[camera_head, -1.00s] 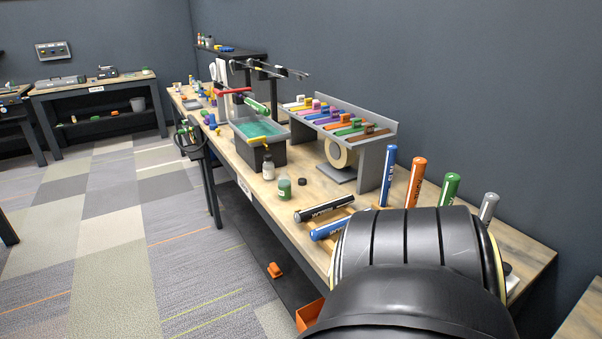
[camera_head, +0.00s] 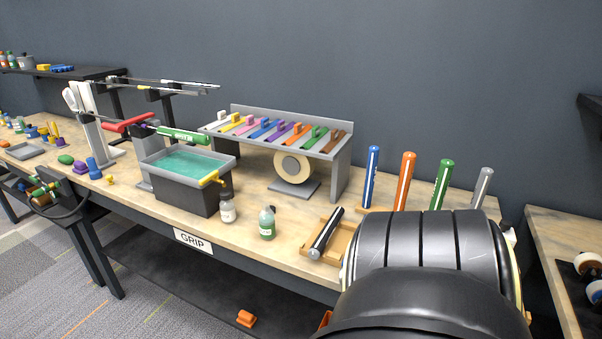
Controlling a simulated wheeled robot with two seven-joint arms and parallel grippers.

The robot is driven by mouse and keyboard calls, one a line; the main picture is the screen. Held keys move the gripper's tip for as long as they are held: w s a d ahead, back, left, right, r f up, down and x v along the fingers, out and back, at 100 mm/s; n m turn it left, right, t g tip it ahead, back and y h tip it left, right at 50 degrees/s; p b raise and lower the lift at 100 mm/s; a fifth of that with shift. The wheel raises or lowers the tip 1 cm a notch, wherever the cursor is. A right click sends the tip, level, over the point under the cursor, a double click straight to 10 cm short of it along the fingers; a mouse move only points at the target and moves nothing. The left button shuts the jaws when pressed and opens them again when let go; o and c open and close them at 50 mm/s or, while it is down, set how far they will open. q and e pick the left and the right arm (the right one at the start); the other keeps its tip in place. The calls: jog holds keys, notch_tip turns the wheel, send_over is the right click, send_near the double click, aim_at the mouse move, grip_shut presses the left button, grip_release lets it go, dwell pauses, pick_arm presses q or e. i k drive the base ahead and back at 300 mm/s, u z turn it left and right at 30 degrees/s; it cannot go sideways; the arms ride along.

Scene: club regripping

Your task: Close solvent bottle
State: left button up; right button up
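Two small bottles stand upright near the front edge of the workbench, right of the dark tub. One is a clear bottle (camera_head: 228,211) with a dark top and white label. The other is a green bottle (camera_head: 267,226) with a white label. A small dark cap (camera_head: 273,208) shows just behind the green bottle's neck; from this view I cannot tell whether it touches the bottle. The labels are too small to read, so I cannot tell which holds solvent. Neither of my grippers is in view.
A dark tub (camera_head: 180,199) of green liquid stands left of the bottles. A wooden tray (camera_head: 341,243) with a black grip lies right of them. Upright coloured grips (camera_head: 403,181) and a grip rack (camera_head: 340,170) stand behind. My own black arm part covers the lower right.

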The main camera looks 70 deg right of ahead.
aim_at(266, 217)
jog(key=z, duration=1)
jog(key=i, duration=0.85)
jog(key=z, duration=1)
